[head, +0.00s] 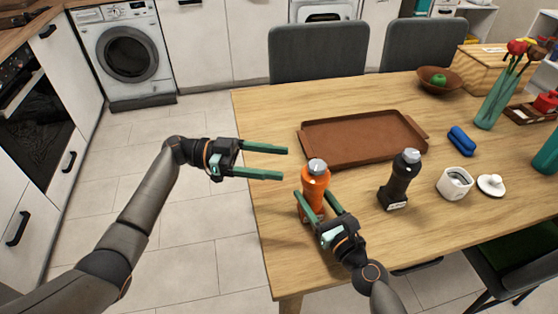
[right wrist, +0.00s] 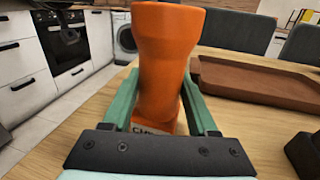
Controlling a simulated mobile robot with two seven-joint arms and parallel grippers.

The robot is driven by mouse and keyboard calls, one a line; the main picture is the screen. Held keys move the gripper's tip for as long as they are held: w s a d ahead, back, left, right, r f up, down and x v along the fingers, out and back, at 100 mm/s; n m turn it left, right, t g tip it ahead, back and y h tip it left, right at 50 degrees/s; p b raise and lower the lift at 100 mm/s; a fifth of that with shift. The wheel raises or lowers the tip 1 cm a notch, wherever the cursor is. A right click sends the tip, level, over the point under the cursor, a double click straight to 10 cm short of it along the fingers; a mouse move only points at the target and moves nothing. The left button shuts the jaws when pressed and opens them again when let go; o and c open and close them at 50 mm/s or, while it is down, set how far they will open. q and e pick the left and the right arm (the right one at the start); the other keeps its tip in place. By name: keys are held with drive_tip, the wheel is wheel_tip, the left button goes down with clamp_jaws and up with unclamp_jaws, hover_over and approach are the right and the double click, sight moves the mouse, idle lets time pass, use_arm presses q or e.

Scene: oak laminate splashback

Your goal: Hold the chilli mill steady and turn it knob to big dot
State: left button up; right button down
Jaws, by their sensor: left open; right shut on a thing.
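The orange chilli mill (head: 315,183) stands upright near the left front of the wooden table, with a grey knob (head: 317,166) on top. My right gripper (head: 316,207) is shut around the lower body of the mill. In the right wrist view the orange mill (right wrist: 166,65) stands between the two green fingers, with a partly hidden label at its base. The knob is out of the right wrist view, and its dots are too small to read in the head view. My left gripper (head: 285,163) is open and empty, left of the mill at about knob height in the picture.
A black mill (head: 398,180) stands to the right. A brown tray (head: 306,137) lies behind the orange mill. A white pot (head: 455,183), its lid (head: 491,185) and a blue case (head: 461,140) are farther right. The table's left edge lies beneath the left gripper.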

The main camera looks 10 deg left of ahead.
drive_tip(key=shift+c, duration=0.5)
unclamp_jaws()
